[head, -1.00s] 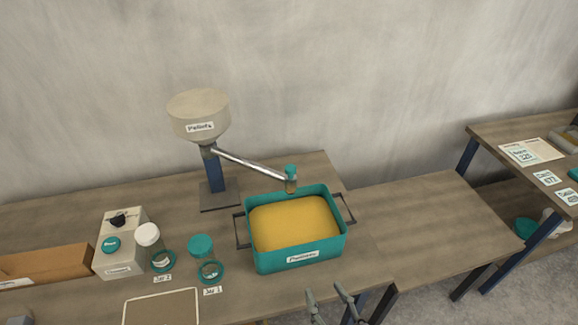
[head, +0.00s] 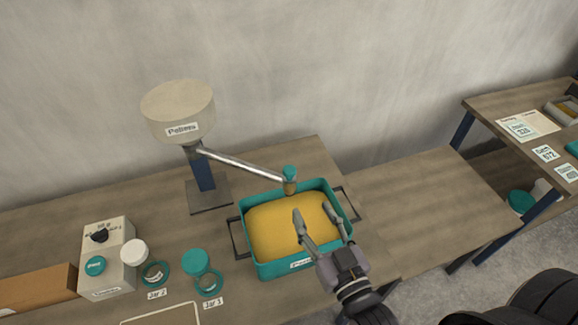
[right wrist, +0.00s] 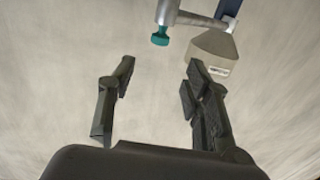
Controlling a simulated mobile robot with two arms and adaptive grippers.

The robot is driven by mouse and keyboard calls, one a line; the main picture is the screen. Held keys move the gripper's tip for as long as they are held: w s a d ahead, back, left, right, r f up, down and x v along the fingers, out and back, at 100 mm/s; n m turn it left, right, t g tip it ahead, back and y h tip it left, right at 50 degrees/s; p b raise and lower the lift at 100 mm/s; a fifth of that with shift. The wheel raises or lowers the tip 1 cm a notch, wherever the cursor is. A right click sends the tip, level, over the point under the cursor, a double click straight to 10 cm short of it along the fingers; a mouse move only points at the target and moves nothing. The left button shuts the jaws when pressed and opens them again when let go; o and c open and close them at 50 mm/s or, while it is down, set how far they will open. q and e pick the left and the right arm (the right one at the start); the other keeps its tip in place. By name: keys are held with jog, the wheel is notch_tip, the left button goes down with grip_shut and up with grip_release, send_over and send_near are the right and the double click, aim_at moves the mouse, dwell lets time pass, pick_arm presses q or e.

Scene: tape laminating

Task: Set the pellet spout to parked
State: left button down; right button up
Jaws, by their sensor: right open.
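The pellet hopper (head: 178,108), a cream drum labelled "Pellets", stands on a blue post at the back of the table. Its spout, a metal tube (head: 240,163), slopes down to the right and ends in a teal-capped tip (head: 290,180) above the back part of the teal bin. In the right wrist view the teal knob (right wrist: 160,40) and the hopper (right wrist: 209,58) show beyond the fingers. My right gripper (head: 312,208) is open and empty over the bin, in front of the spout tip and apart from it. My left gripper is not in view.
The teal bin (head: 271,271) holds yellow pellets and has dark side handles. Left of it are small jars with teal rings (head: 208,283), a control box (head: 108,262) and a cardboard box (head: 38,290). The table right of the bin (head: 420,205) is clear.

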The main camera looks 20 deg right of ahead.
send_near(292, 176)
jog(key=w, duration=0.2)
jog(key=w+p, duration=0.1)
jog(key=w, duration=0.4)
jog(key=w+a+p, duration=0.1)
jog(key=w, duration=0.2)
jog(key=shift+w+r+p, duration=0.1)
jog(key=shift+w+p, duration=0.25)
jog(key=shift+w, duration=0.3)
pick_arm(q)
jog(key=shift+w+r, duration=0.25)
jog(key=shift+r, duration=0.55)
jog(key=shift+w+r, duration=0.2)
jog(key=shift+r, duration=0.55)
pick_arm(e)
jog(key=shift+w, duration=0.1)
grip_shut()
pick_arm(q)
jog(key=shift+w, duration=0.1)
